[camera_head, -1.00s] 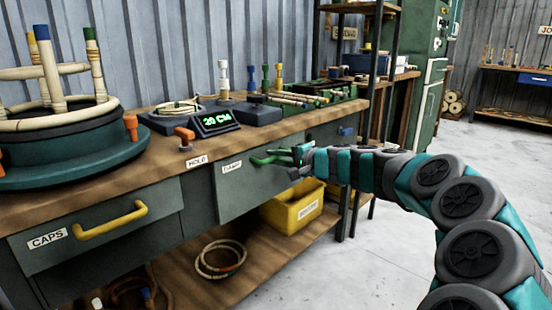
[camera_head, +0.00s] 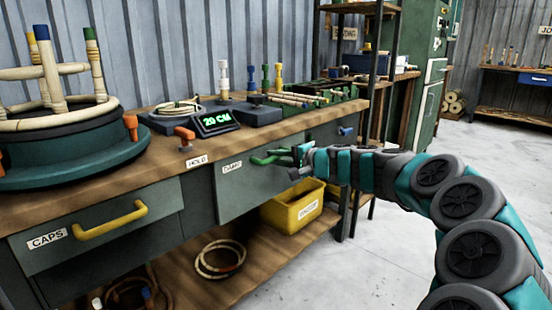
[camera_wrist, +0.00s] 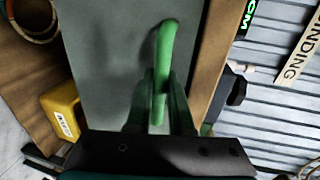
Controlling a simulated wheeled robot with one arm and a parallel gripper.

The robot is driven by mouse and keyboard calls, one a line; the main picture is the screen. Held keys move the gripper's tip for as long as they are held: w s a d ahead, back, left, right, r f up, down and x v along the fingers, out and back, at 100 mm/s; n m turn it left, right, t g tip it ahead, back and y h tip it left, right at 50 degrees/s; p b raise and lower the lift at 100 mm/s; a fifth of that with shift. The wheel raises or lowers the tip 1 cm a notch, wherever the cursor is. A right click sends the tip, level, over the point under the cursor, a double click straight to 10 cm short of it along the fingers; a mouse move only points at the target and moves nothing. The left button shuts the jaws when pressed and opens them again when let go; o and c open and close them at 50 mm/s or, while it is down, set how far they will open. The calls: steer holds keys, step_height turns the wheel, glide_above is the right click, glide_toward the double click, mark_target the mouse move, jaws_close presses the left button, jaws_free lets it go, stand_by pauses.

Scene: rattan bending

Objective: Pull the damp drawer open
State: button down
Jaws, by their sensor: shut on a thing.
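The damp drawer (camera_head: 240,187) has a grey-green front with a small white label and a green bar handle (camera_head: 262,159). In the head view its front appears to stand a little forward of the cabinet face; I cannot tell exactly how far. My gripper (camera_head: 297,156) is at the right part of the handle. In the wrist view, the drawer front (camera_wrist: 110,60) fills the middle, and the fingers of my gripper (camera_wrist: 158,118) are shut on the green handle (camera_wrist: 165,50), one on each side. The inside of the drawer is hidden.
A caps drawer with a yellow handle (camera_head: 110,220) is at the left. A yellow bin (camera_head: 293,208) and a rattan coil (camera_head: 220,259) lie on the lower shelf. The bench top (camera_head: 160,165) holds a round jig (camera_head: 70,150) and a display (camera_head: 215,123). Floor at right is clear.

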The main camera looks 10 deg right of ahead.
steer(key=f+b+v, duration=0.1)
steer(key=f+v, duration=0.1)
steer(key=v, duration=0.8)
steer(key=f+b+v, duration=0.2)
steer(key=v, duration=0.9)
steer(key=shift+s+d+f, duration=0.25)
steer(key=shift+s+d, duration=0.2)
steer(key=shift+s, duration=0.2)
steer(key=c, duration=0.8)
jaws_free()
steer(key=shift+v, duration=3.9)
steer(key=shift+a, duration=0.1)
